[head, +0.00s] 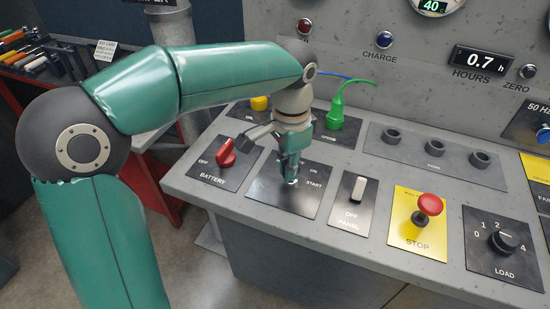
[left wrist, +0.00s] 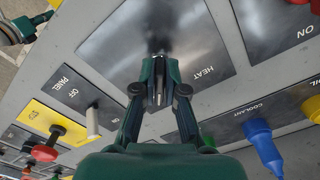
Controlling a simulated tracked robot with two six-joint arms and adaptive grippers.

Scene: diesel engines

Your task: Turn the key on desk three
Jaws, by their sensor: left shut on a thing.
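The key (head: 292,182) sits on a dark plate (head: 265,193) on the grey desk, with the words ON and START on it. Only a small bright bit of the key shows below the fingers. My left gripper (head: 291,176) points down over this plate and is shut on the key. In the left wrist view the fingertips (left wrist: 158,82) meet over the plate (left wrist: 118,45), which there shows the word HEAT. The fingers hide most of the key, so its angle cannot be told. My right gripper is not in view.
A red BATTERY knob (head: 227,153) is just left of the key plate. A white PANEL switch (head: 358,188), a red STOP button (head: 430,204) and a LOAD dial (head: 503,242) lie to the right. Green (head: 335,118) and yellow (head: 260,103) plugs stand behind.

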